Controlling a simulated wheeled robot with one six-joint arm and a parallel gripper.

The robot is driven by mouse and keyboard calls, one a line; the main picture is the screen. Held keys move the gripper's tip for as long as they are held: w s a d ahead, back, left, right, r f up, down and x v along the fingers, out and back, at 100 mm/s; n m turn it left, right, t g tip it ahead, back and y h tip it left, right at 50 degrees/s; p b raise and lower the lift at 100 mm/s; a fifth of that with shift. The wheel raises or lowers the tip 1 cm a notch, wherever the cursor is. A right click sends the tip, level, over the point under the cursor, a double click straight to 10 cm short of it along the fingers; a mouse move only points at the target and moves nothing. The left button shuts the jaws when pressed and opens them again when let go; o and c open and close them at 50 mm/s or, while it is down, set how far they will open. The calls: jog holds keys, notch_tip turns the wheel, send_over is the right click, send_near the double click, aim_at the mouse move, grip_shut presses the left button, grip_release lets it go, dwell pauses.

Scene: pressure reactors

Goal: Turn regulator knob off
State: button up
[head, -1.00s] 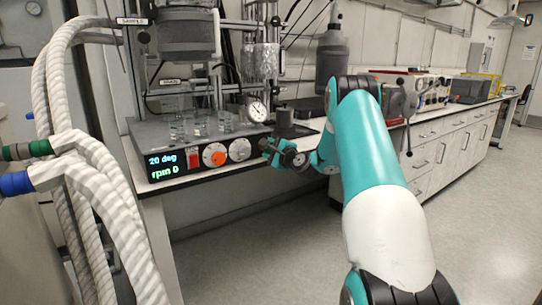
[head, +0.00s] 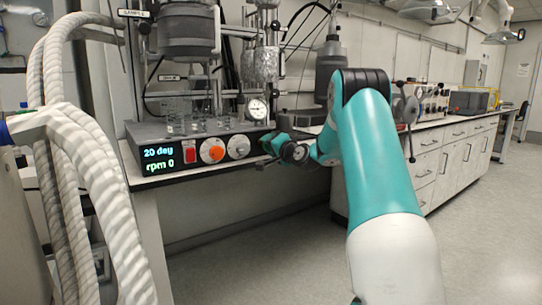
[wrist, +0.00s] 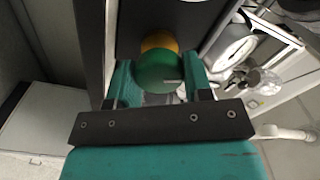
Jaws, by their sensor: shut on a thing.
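A round green knob (wrist: 158,74) with a yellow-orange part (wrist: 160,42) behind it shows in the wrist view. My gripper (wrist: 160,78) is shut on this knob, with one teal finger on each side of it. In the head view, my gripper (head: 270,145) is at the right end of the reactor's control panel. The knob cannot be made out there, and its pointer position is unclear.
The reactor's front panel has a lit display (head: 158,159), a red switch (head: 190,154), an orange dial (head: 213,150) and a grey dial (head: 238,146). A pressure gauge (head: 257,109) stands above. White hoses (head: 85,185) hang at left. The floor (head: 280,265) is clear.

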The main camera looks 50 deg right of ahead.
jog(key=n+b, duration=0.4)
jog(key=shift+a+f+n+b, duration=0.1)
jog(key=shift+f+n+b, duration=0.2)
jog(key=shift+b, duration=0.05)
jog(key=n+b, duration=0.3)
jog(key=b, duration=0.1)
jog(key=shift+n, duration=0.4)
jog(key=n+b, duration=0.3)
jog(key=shift+n, duration=0.4)
jog(key=shift+r+n+b, duration=0.15)
jog(key=shift+n+b, duration=0.65)
jog(key=shift+b, duration=0.1)
jog(key=shift+r, duration=0.1)
jog(key=o, duration=0.9)
jog(key=shift+s+r, duration=0.1)
